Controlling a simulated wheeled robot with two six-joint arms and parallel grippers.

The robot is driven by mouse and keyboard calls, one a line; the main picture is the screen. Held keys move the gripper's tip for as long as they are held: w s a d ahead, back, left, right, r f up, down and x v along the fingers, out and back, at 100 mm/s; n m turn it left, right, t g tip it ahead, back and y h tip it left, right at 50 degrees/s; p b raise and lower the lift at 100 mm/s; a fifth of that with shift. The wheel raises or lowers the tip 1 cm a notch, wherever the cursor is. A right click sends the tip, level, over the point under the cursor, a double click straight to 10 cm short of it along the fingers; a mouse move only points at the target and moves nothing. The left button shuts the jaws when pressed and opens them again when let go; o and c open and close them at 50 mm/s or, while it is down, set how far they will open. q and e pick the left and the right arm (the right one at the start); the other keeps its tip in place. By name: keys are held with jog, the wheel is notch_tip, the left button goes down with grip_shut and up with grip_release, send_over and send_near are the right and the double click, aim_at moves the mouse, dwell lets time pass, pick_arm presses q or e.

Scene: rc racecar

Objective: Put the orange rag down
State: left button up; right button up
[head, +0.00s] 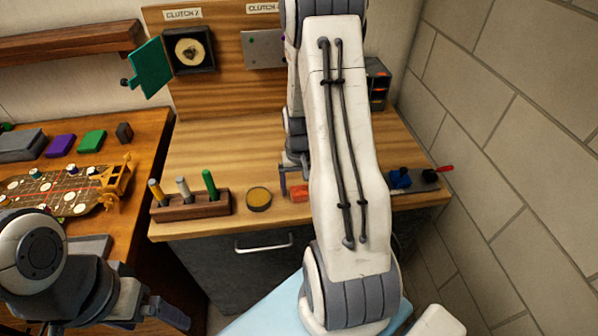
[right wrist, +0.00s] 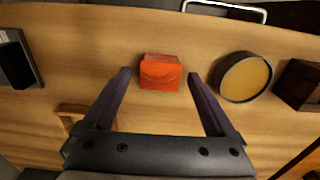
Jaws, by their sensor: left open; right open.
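The orange rag (right wrist: 160,72) lies folded as a small block on the wooden bench. In the right wrist view it sits between and just beyond the tips of my open right gripper (right wrist: 158,78), and neither finger appears to touch it. In the head view the orange rag (head: 299,193) shows near the bench's front edge, partly hidden by my right arm. My right gripper (head: 291,182) is mostly hidden there too. My left gripper (head: 160,314) is at the lower left, below the bench top and away from the rag; it is open and empty.
A round tin (head: 258,199) stands left of the rag. Left of it is a wooden holder (head: 190,207) with several coloured-handled tools. A blue item (head: 400,178) lies to the right. Behind stands a wooden panel (head: 228,85) with an open green-lidded box. The racecar chassis (head: 55,192) is on the left table.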

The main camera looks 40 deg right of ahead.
aim_at(299, 190)
notch_tip(299, 190, up, 11)
jog(key=b, duration=0.1)
jog(key=shift+f, duration=0.1)
dwell(0.3)
notch_tip(299, 190, down, 13)
jog(key=shift+r+p, duration=0.1)
jog(key=shift+p, duration=0.3)
notch_tip(299, 190, up, 2)
jog(key=shift+r, duration=0.9)
